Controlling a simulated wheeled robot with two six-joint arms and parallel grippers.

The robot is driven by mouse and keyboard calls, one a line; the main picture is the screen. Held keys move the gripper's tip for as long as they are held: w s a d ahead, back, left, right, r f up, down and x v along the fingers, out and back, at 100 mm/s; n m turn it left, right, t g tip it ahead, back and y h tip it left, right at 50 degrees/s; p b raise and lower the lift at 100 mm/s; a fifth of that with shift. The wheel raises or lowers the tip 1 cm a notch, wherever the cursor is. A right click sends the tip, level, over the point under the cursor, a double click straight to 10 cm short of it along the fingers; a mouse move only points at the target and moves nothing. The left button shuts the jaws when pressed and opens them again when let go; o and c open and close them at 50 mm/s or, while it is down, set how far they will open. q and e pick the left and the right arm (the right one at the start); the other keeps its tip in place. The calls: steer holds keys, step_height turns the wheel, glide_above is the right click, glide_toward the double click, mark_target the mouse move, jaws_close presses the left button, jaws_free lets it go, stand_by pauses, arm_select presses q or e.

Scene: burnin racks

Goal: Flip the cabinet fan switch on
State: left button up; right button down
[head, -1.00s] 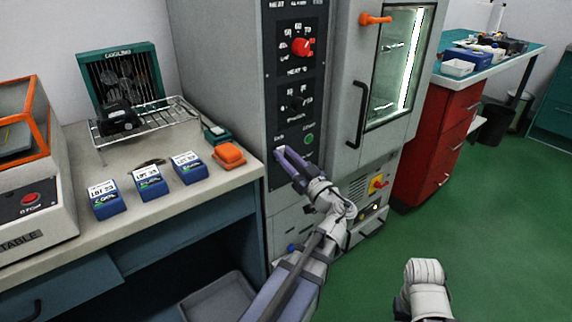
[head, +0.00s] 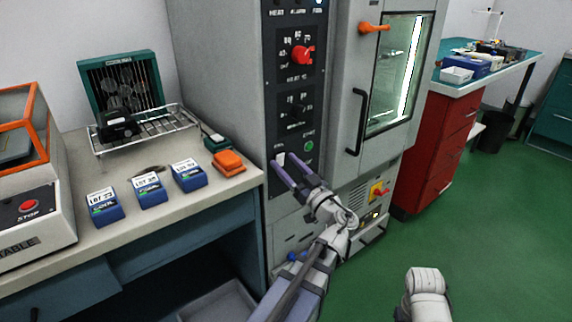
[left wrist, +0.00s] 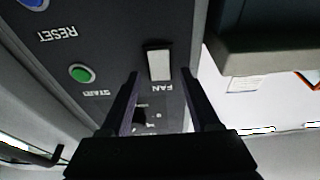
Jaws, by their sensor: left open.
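The cabinet fan switch (head: 281,158) is a small white rocker on the dark control strip of the grey cabinet. In the left wrist view the fan switch (left wrist: 159,62) shows close up, with the upside-down label FAN (left wrist: 163,88) beside it. My left gripper (head: 284,162) is open in front of the strip, at the switch. In the left wrist view the left gripper's two fingers (left wrist: 160,78) stand on either side of the switch, with clear gaps. I cannot tell how far the tips are from the panel.
A green start button (head: 309,146) is close to the switch. A red knob (head: 302,53) and a dark knob (head: 296,106) are above. The cabinet door handle (head: 357,122) stands out at right. The bench (head: 150,225) with blue boxes is at left.

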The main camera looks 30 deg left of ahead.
arm_select(q)
steer(key=b+v, duration=0.1)
steer(key=v, duration=0.6)
steer(key=shift+b, duration=0.3)
steer(key=shift+s+f, duration=0.1)
steer(key=s+d+f+m+g+h, duration=0.25)
steer(key=f+m+h, duration=0.2)
steer(key=f, duration=0.45)
steer(key=s+d+f+m+g+h, duration=0.2)
steer(key=d+f+m+h, duration=0.25)
steer(key=f, duration=0.55)
steer(key=s+d+f+m+g+h, duration=0.2)
steer(key=s+d+f+m+h, duration=0.2)
steer(key=d, duration=0.4)
steer(key=s+d+f+m+g+h, duration=0.1)
steer(key=s+d+f+m+h, duration=0.35)
steer(key=d, duration=0.35)
step_height(320, 180, up, 38)
steer(key=p, duration=3.7)
steer(key=shift+s+d+h+p, duration=0.3)
steer(key=shift+h+p, duration=0.05)
